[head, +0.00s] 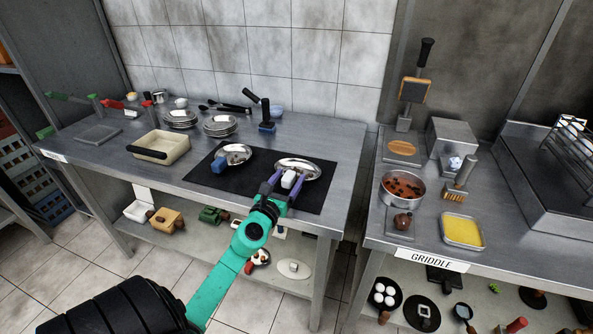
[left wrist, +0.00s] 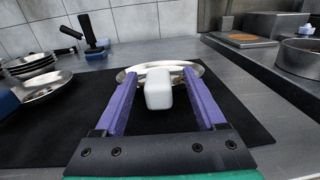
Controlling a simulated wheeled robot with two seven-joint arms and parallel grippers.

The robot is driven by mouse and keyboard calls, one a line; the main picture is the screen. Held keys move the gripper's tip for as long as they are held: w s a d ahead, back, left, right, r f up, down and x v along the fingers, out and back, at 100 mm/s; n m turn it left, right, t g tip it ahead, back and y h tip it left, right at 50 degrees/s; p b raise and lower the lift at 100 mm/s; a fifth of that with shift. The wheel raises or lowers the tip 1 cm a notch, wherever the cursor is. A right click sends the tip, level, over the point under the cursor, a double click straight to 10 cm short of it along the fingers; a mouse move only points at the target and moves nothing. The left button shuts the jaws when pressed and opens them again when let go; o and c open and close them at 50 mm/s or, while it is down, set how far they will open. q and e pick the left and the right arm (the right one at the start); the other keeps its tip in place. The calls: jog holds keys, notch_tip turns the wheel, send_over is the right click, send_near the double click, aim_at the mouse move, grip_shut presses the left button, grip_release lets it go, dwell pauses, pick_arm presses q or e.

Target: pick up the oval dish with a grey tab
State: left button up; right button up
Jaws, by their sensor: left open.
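The oval dish with a grey tab (head: 312,168) is a shiny metal dish on the right part of the black mat (head: 245,187). Its pale grey, almost white block tab (head: 288,181) points toward me. My left gripper (head: 289,176) is open, with its purple fingers on either side of the tab. In the left wrist view the tab (left wrist: 158,90) sits between the two fingers, with gaps on both sides, and the dish (left wrist: 142,70) lies just beyond. Another oval dish (head: 238,153) with a blue tab (head: 219,164) is to the left. My right gripper is not in view.
Stacks of plates (head: 220,126) and a blue-based tool with a black handle (head: 266,124) stand behind the mat. A cream pan (head: 160,148) is at the left. The griddle counter with a pot (head: 403,188) is at the right, across a gap.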

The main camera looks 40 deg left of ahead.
aim_at(292, 171)
pick_arm(q)
jog(key=x, duration=0.4)
jog(key=shift+w+a+r, duration=0.1)
jog(key=shift+a, duration=0.05)
grip_shut()
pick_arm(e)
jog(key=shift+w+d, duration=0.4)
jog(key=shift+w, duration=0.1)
pick_arm(q)
jog(key=shift+r, duration=0.2)
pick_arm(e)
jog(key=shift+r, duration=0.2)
pick_arm(q)
notch_tip(292, 171, up, 20)
jog(key=p, duration=1.7)
jog(key=shift+p, duration=0.4)
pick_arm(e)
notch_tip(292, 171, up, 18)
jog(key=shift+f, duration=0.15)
pick_arm(q)
jog(key=shift+f, duration=0.1)
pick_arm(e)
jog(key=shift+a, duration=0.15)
